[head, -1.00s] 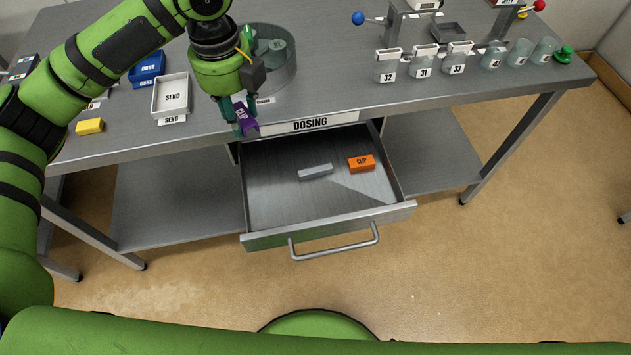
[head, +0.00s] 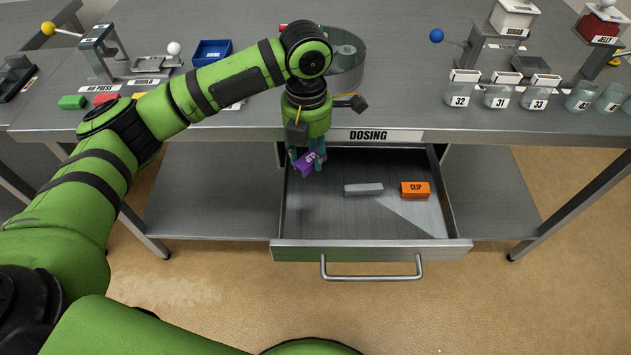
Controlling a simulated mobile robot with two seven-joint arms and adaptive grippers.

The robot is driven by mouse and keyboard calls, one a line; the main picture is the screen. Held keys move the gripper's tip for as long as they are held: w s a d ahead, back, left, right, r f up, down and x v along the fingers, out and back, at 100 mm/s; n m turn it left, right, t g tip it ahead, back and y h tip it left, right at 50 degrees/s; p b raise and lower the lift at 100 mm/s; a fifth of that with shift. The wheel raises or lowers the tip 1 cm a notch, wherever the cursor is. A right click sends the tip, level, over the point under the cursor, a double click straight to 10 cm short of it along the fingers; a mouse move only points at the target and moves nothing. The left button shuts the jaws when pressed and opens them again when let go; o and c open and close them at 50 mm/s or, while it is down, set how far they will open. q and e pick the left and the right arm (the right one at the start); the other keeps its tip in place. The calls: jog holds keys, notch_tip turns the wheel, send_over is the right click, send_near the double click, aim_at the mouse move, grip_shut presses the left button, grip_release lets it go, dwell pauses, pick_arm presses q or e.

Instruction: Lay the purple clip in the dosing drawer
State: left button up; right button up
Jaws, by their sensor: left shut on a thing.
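The purple clip (head: 311,163) is held between the fingers of my left gripper (head: 308,157), which points down. The clip shows over the back left part of the open dosing drawer (head: 330,225); I cannot tell how high it is above the drawer floor. The drawer is pulled out below the table's "DOSING" label (head: 376,135). Inside it lie an orange clip (head: 415,189) at the right and a grey block (head: 363,189) near the middle. My right gripper is not in view.
The drawer's front handle (head: 371,270) sticks out towards me. On the table above stand a round metal container (head: 347,65), partly hidden by my arm, a blue tray (head: 212,52) and several labelled jars (head: 462,92). The drawer's front left floor is clear.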

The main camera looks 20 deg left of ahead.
pick_arm(q)
send_over(309, 190)
notch_tip(309, 190, down, 6)
jog(key=shift+r, duration=0.2)
notch_tip(309, 190, down, 4)
jog(key=shift+r+b, duration=0.1)
jog(key=shift+b, duration=0.25)
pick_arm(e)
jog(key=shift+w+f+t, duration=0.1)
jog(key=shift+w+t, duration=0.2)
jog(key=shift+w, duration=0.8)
pick_arm(q)
jog(key=o, duration=0.5)
jog(key=shift+f, duration=0.2)
